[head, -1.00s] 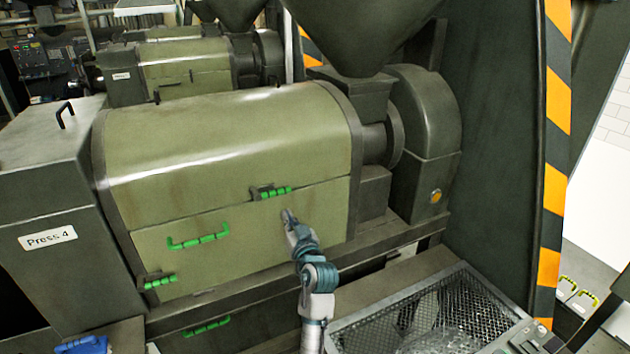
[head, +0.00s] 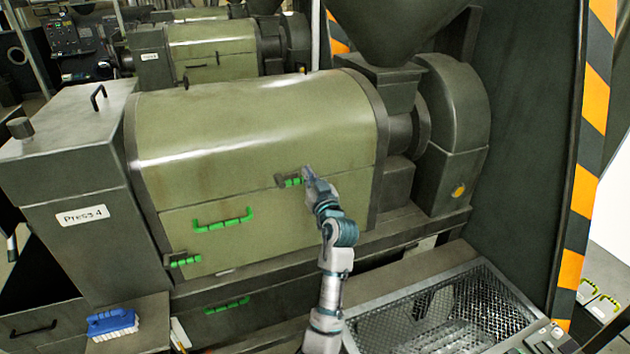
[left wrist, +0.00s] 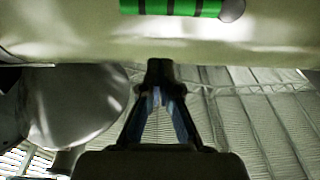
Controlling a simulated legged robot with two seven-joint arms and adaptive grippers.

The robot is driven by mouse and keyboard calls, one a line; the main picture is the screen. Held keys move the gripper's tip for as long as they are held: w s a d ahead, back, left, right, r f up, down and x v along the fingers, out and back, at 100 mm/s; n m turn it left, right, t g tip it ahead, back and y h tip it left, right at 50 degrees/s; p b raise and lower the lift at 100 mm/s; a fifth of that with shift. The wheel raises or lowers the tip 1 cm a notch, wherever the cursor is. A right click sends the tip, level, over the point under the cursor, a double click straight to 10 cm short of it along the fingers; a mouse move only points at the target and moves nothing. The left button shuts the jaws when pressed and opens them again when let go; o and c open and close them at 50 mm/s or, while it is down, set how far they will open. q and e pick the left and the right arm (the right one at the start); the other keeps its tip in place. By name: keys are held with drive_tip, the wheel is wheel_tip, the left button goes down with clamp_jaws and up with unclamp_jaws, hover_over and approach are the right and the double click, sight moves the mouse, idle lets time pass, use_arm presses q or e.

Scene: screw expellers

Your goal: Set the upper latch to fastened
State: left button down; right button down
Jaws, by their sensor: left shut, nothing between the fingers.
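The upper latch (head: 291,182) is a small dark bracket with a green grip, on the seam between the olive cover and lower panel of Press 4. Its grip lies about level. My left gripper (head: 307,172) is shut and empty at the right end of the grip in the head view, partly covering it; I cannot tell whether they touch. In the left wrist view the black-banded green grip (left wrist: 170,7) with a round metal end is at the top edge, apart in the picture from the closed fingertips (left wrist: 160,70). My right gripper is out of view.
The panel also has a green handle (head: 223,219) and a lower latch (head: 183,260). A mesh tray (head: 440,310) stands at the lower right, near my left arm. A blue brush (head: 112,323) lies at the lower left. A hopper (head: 400,30) rises at the upper right.

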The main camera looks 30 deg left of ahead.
use_arm(q)
drive_tip(key=p+x, duration=0.1)
drive_tip(key=x, duration=0.3)
drive_tip(key=shift+r, duration=0.15)
drive_tip(key=f, duration=0.2)
drive_tip(key=d+f, duration=0.1)
drive_tip(key=f, duration=0.1)
drive_tip(key=shift+s+p, duration=0.1)
drive_tip(key=shift+p, duration=0.3)
drive_tip(key=shift+a, duration=0.2)
drive_tip(key=shift+f, duration=0.1)
